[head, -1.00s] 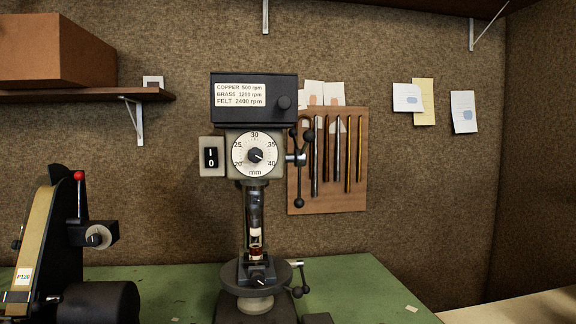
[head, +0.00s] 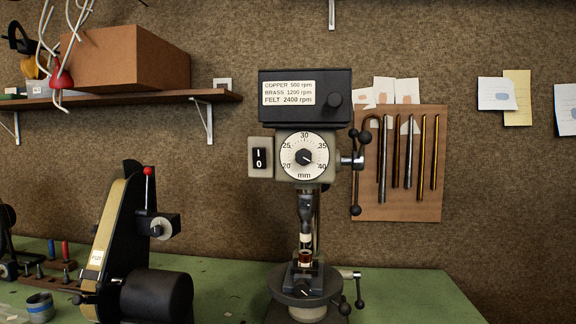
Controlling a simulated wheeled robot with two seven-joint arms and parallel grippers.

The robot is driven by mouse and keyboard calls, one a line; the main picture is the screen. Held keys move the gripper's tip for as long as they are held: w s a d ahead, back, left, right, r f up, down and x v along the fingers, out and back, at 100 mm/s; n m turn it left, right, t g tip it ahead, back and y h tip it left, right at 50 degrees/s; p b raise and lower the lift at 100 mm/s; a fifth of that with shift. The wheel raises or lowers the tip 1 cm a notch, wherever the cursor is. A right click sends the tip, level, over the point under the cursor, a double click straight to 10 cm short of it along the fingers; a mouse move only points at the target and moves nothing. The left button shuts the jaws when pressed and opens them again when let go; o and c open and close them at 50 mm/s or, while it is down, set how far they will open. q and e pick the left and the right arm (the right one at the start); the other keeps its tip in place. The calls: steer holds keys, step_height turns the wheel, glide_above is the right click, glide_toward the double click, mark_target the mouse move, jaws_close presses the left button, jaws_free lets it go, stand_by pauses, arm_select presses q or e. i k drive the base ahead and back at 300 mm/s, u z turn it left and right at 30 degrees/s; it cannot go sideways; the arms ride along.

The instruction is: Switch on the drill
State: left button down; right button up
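The drill (head: 305,115) is a bench drill press standing on the green bench, with a dark head, a speed label and a round depth dial (head: 304,156) marked in mm. Its switch (head: 260,159) is a black rocker marked I and 0 on a pale box at the left of the dial. From here I cannot tell which way the rocker is pressed. A small brown and white piece (head: 305,256) sits under the spindle on the drill's round table. Neither of my grippers is in view.
A belt sander (head: 118,240) marked P120 stands left of the drill. A shelf (head: 110,99) with a brown box (head: 125,58) is above it. Rods hang on a brown board (head: 405,205) right of the drill. The green bench top (head: 420,295) is clear at the right.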

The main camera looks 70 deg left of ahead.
mark_target(258, 153)
steer(key=i, duration=0.6)
steer(key=u, duration=1.6)
